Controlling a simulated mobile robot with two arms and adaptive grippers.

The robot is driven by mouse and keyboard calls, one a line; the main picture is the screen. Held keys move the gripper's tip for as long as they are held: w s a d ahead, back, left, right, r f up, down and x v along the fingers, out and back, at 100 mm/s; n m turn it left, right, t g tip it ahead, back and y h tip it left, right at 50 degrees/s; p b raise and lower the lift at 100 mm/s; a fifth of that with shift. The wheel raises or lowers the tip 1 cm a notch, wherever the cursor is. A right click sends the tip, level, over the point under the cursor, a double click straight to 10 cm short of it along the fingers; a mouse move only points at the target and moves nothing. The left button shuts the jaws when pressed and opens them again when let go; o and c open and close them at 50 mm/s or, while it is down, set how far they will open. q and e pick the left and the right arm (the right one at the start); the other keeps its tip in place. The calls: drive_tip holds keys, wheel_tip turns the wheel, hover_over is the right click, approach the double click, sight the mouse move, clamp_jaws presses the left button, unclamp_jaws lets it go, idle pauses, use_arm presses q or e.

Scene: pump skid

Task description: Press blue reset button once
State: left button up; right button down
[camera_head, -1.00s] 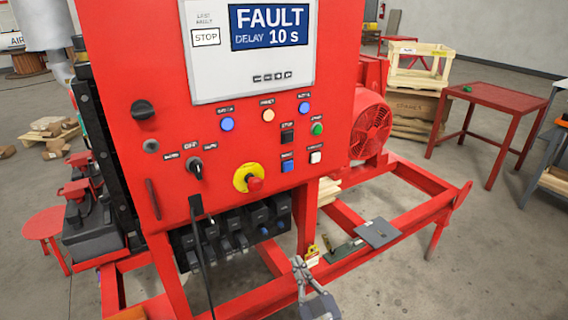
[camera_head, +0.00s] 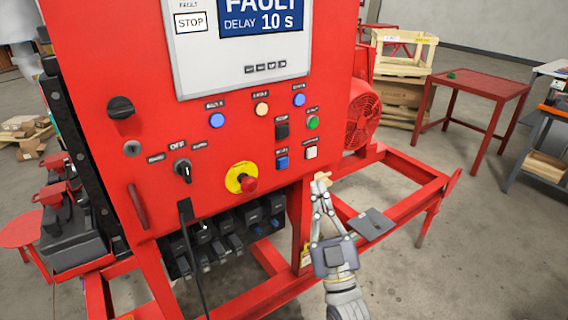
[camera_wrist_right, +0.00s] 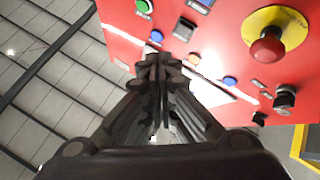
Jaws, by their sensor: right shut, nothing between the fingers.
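The blue reset button (camera_head: 282,162) is a small square button low on the right of the red control panel (camera_head: 150,75). It sits below a black square button (camera_head: 282,130) and left of a white one (camera_head: 311,152). In the right wrist view its blue face (camera_wrist_right: 205,3) is cut by the top edge. My right gripper (camera_head: 319,186) is shut and empty, fingers pointing up, below and to the right of the blue button in the head view. No contact with the button shows. In the wrist view the closed fingers (camera_wrist_right: 160,65) cover part of the picture's middle. My left gripper is not in view.
A red emergency stop (camera_head: 249,184) on a yellow disc sticks out left of the blue button. A selector knob (camera_head: 183,172) and round blue lights are nearby. The display (camera_head: 262,20) reads FAULT, DELAY 10 s. The red skid frame (camera_head: 405,207) extends right.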

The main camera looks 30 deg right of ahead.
sight(283, 163)
drive_tip(key=shift+w, duration=0.15)
drive_tip(key=w+b, duration=0.2)
drive_tip(key=w, duration=0.6)
drive_tip(key=shift+w+a, duration=0.3)
drive_tip(key=shift+a, duration=0.1)
drive_tip(key=shift+w, duration=0.1)
idle(1.0)
drive_tip(key=shift+w, duration=0.35)
drive_tip(key=shift+w, duration=0.4)
idle(0.5)
drive_tip(key=shift+s, duration=0.85)
